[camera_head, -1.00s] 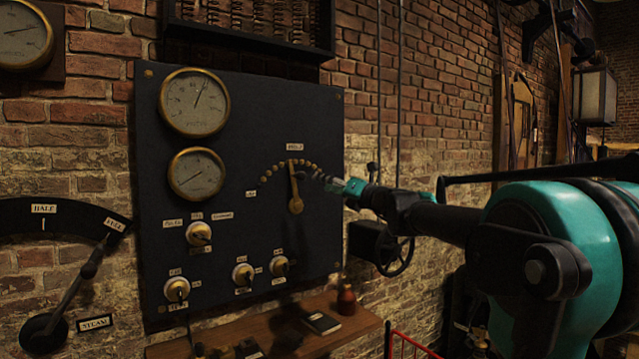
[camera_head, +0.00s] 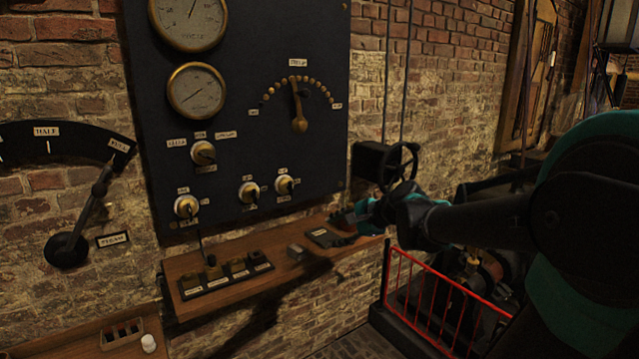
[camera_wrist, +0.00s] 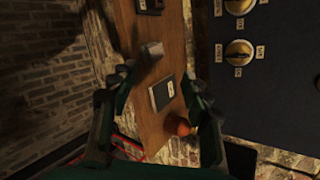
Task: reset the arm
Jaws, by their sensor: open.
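My gripper (camera_head: 358,218) is in front of the right end of a wooden shelf below a dark control panel. In the wrist view my gripper (camera_wrist: 158,85) shows its two dark green fingers spread apart, with nothing held between them. Beyond the fingers lie a small dark book with a white label (camera_wrist: 162,93), a small grey block (camera_wrist: 152,50) and an orange-brown bottle (camera_wrist: 178,125) on the shelf. My gripper looks apart from them, though the exact gap cannot be told.
The dark panel (camera_head: 240,110) carries gauges, knobs and a dial lever (camera_head: 298,110). A wooden shelf (camera_head: 215,300) holds labelled blocks. A red railing (camera_head: 440,300) stands at the lower right, and a handwheel (camera_head: 400,165) sticks out of the wall.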

